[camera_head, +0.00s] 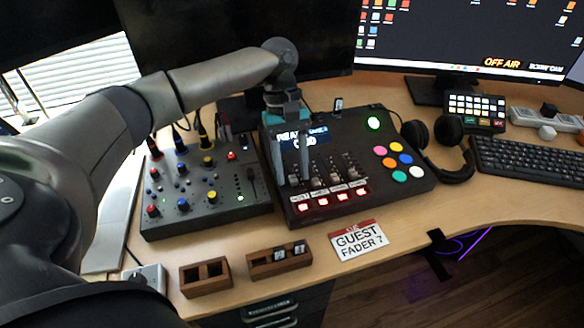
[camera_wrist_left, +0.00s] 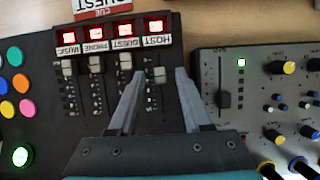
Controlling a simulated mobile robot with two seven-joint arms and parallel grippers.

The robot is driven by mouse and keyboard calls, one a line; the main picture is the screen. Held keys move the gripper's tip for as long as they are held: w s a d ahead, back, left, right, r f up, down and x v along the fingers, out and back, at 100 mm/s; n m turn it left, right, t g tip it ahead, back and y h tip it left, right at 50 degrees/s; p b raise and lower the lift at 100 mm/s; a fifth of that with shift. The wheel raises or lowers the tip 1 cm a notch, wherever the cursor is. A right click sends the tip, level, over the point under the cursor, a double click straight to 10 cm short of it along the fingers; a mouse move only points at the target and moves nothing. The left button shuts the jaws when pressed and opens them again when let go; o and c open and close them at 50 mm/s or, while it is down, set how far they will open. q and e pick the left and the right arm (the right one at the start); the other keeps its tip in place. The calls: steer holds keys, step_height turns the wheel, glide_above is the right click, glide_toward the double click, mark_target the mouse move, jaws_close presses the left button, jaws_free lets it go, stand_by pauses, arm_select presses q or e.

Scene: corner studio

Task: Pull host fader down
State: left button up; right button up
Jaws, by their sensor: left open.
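The host fader (camera_wrist_left: 159,75) is a small grey cap in its slot on the black mixer (camera_head: 400,200), beside the HOST label (camera_wrist_left: 157,41) and its lit red button. My left gripper (camera_wrist_left: 160,73) is open, its fingertips on either side of the host fader cap with visible gaps. In the head view the left gripper (camera_head: 292,181) points down over the mixer's leftmost fader column, and its fingers partly hide the cap there. The guest (camera_wrist_left: 125,61), phone (camera_wrist_left: 96,67) and music (camera_wrist_left: 67,68) faders stand alongside. My right gripper is not in view.
A grey knob mixer (camera_head: 222,205) stands close on the left. Coloured pads (camera_head: 400,160) and headphones (camera_head: 450,150) are to the right. A cue card reading GUEST FADER 7 (camera_head: 358,240) and wooden holders (camera_head: 206,278) lie in front.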

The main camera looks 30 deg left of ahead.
arm_select(q)
jaws_close()
stand_by(0.3)
stand_by(1.1)
